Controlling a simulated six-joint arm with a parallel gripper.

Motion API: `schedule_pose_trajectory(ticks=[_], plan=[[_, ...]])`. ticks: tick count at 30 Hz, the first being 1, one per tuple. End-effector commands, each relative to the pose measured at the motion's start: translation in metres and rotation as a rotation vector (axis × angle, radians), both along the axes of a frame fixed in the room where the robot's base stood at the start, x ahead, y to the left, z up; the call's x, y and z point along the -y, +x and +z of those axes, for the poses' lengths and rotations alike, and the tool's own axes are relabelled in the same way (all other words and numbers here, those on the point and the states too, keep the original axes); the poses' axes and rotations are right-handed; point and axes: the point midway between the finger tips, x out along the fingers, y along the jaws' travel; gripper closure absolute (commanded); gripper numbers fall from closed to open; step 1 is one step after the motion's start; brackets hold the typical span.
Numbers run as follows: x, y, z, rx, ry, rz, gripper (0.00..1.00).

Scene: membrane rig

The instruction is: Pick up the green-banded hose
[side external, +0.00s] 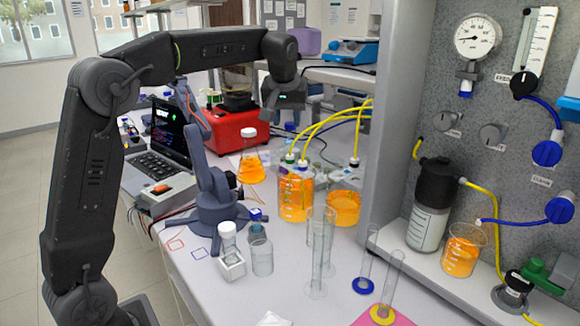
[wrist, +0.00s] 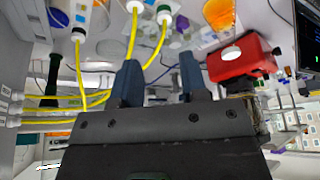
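Several yellow hoses rise from capped vessels on the bench. The green-banded hose (wrist: 159,42) has a green ring at its white cap; in the side external view it rises from a green-topped cap (side external: 290,158) on the orange-filled bottle (side external: 296,200). My gripper (wrist: 160,74) is open, its two dark fingers apart with nothing clearly held. In the wrist view the hose runs down toward the gap between the fingers; its depth relative to them cannot be told. In the side external view my gripper is left of the hoses' upper bends, its fingers not clearly visible.
Neighbouring yellow hoses (wrist: 132,35) (wrist: 80,75) run close by. A red device (side external: 222,126) and an orange flask (side external: 250,168) stand left of the bottle. Glass cylinders (side external: 320,250) stand in front. The rig panel (side external: 420,60) rises at right.

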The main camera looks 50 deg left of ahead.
Motion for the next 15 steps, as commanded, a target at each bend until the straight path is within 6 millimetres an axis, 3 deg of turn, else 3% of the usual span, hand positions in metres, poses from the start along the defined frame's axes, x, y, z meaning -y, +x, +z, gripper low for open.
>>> schedule_pose_trajectory(ticks=[7,15], plan=[[-0.017,0.017,-0.015,-0.005,0.001,0.05,0.6],[-0.03,0.03,-0.062,-0.004,0.0,0.048,0.6]])
